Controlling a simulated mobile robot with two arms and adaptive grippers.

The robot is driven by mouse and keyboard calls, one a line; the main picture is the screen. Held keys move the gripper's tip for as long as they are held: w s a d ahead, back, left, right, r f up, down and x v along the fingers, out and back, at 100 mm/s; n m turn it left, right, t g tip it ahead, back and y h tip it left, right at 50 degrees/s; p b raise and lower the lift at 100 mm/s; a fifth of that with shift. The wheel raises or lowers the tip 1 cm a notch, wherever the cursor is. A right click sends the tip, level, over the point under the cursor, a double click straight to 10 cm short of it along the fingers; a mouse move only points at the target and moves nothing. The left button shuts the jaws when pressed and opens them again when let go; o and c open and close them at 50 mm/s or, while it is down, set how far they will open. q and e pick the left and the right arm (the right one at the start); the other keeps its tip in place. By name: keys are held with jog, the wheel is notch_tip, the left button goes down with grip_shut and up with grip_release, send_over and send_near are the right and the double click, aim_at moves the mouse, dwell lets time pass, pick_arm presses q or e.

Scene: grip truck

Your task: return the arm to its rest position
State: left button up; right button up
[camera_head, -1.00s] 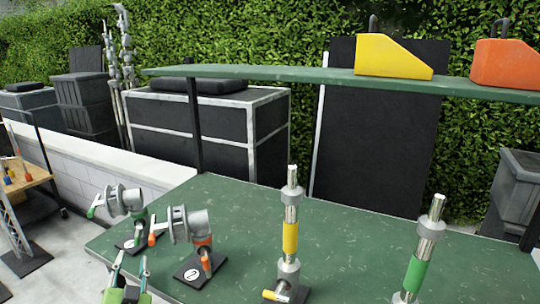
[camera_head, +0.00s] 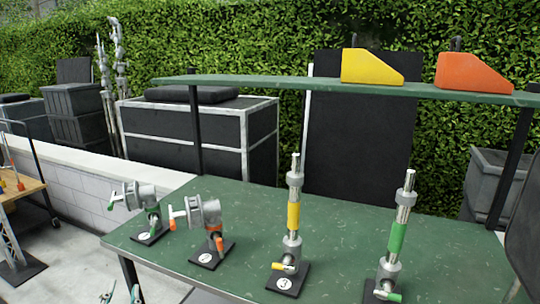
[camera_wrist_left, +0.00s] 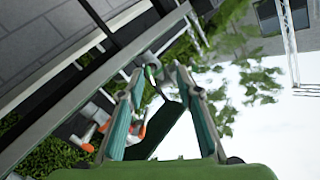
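My left gripper (camera_head: 122,293) shows only by its fingertips at the bottom left edge of the head view. The tips are apart with nothing between them, in front of the green table (camera_head: 340,240). In the left wrist view the gripper (camera_wrist_left: 161,70) has its two teal fingers spread, with a gap between the tips and no object held. The rest of the left arm is out of the head view. My right gripper is in neither view.
On the table stand a green-handled clamp (camera_head: 147,195), an orange-handled clamp (camera_head: 205,212), a yellow-banded post (camera_head: 293,215) and a green-banded post (camera_head: 398,238). Yellow (camera_head: 372,68) and orange (camera_head: 472,73) blocks sit on the shelf (camera_head: 270,84). A dark panel edge (camera_head: 525,230) stands at right.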

pick_arm(q)
jog(key=s+d+f+g+h, duration=0.2)
jog(key=d+f, duration=0.2)
jog(key=f, duration=0.8)
jog(key=s+d+f+g+h, duration=0.2)
jog(key=s+d+f, duration=0.15)
jog(key=f, duration=0.95)
jog(key=s+d+f+m+g+h, duration=0.1)
jog(key=s+d+f+g, duration=0.1)
jog(key=s+f, duration=0.4)
jog(key=s+d+f+g, duration=0.2)
jog(key=s+d+f, duration=0.15)
jog(key=f, duration=0.55)
jog(key=s+f+g, duration=0.2)
jog(key=s+f, duration=0.3)
jog(key=s, duration=0.7)
jog(key=s+f+g, duration=0.2)
jog(key=s+f, duration=0.4)
jog(key=s, duration=0.6)
jog(key=s+f+g, duration=0.3)
jog(key=s+f, duration=0.3)
jog(key=s, duration=0.7)
jog(key=shift+d+n+h, duration=0.25)
jog(key=shift+n+h, duration=0.05)
jog(key=shift+h, duration=0.1)
